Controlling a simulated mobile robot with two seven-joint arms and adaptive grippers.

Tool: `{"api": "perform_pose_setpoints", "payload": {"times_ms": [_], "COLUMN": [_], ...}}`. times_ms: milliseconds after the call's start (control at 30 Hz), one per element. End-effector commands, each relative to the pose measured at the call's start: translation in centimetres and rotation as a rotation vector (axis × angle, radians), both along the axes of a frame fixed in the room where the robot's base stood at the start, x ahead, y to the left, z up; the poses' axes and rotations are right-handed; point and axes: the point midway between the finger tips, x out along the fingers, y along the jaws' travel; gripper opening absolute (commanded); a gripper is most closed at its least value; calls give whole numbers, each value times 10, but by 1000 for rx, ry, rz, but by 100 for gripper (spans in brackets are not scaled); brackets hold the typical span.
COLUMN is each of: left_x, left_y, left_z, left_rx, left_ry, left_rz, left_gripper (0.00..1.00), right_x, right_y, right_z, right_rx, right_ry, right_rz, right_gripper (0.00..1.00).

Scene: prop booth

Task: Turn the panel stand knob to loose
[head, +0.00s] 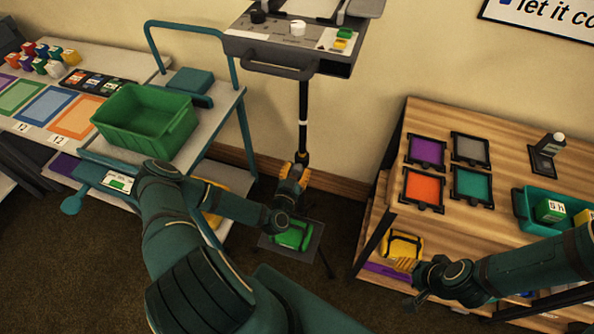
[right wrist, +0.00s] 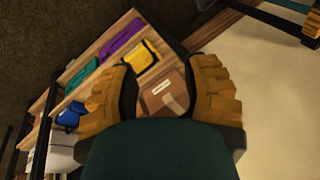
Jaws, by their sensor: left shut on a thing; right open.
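The panel stand (head: 303,110) has a dark pole rising to a tilted grey panel (head: 268,50) with small controls and a handle bar. My left gripper (head: 296,174), with orange fingers, is at the lower part of the pole. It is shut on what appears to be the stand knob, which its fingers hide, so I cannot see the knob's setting. My right gripper (head: 403,264) is beside the wooden shelf at the right. In the right wrist view the right gripper (right wrist: 165,75) is open, its fingers wide apart with nothing between them.
A green bag (head: 293,237) lies on a grey plate low behind my left forearm. A teal cart with a green crate (head: 145,120) stands at the left. The wooden shelf (head: 430,120) carries coloured frames and a teal bin (head: 530,210); a yellow bag (head: 402,244) is below.

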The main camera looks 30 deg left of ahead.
Motion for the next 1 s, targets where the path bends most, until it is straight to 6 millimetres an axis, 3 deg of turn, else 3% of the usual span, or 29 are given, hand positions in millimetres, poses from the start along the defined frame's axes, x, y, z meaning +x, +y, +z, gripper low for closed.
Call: {"api": "perform_pose_setpoints", "payload": {"times_ms": [1000], "left_x": [0], "left_y": [3], "left_z": [-2], "left_rx": [-890], "left_ry": [-218], "left_rz": [-1], "left_gripper": [6], "right_x": [-12], "right_y": [3], "right_z": [-49], "right_rx": [4], "right_ry": [27], "right_rz": [21], "right_gripper": [47]}}
